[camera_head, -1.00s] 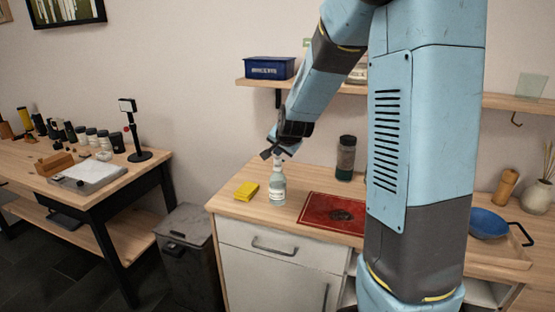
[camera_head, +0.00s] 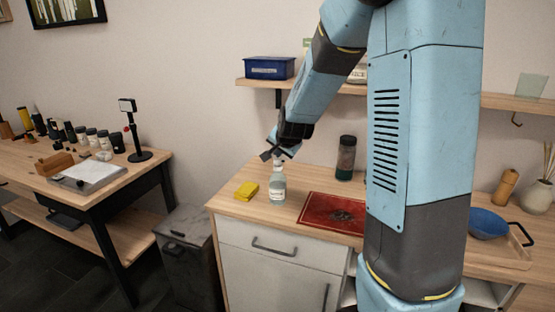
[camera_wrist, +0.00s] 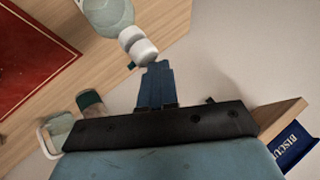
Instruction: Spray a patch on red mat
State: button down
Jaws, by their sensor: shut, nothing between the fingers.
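A clear spray bottle (camera_head: 278,187) with a pale label and white head stands upright on the wooden counter. The red mat (camera_head: 315,205) lies to its right, with a dark patch (camera_head: 345,214) on it; my arm hides the mat's right part. My gripper (camera_head: 272,153) is shut and empty at the top of the bottle. In the wrist view, the closed fingers (camera_wrist: 157,78) point at the bottle's white head (camera_wrist: 138,46), very close to it; I cannot tell whether they touch. The red mat (camera_wrist: 35,55) also shows there at the upper left.
A yellow sponge (camera_head: 246,191) lies left of the bottle. A dark-lidded jar (camera_head: 345,158) stands behind the mat. A shelf (camera_head: 243,83) with a blue box (camera_head: 269,68) overhangs the counter. A blue bowl (camera_head: 488,223) sits at the right.

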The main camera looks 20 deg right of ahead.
aim_at(278, 160)
jog(key=shift+f, duration=0.15)
dwell(0.3)
jog(key=shift+r, duration=0.45)
jog(key=shift+a+r, duration=0.1)
jog(key=shift+r, duration=2.95)
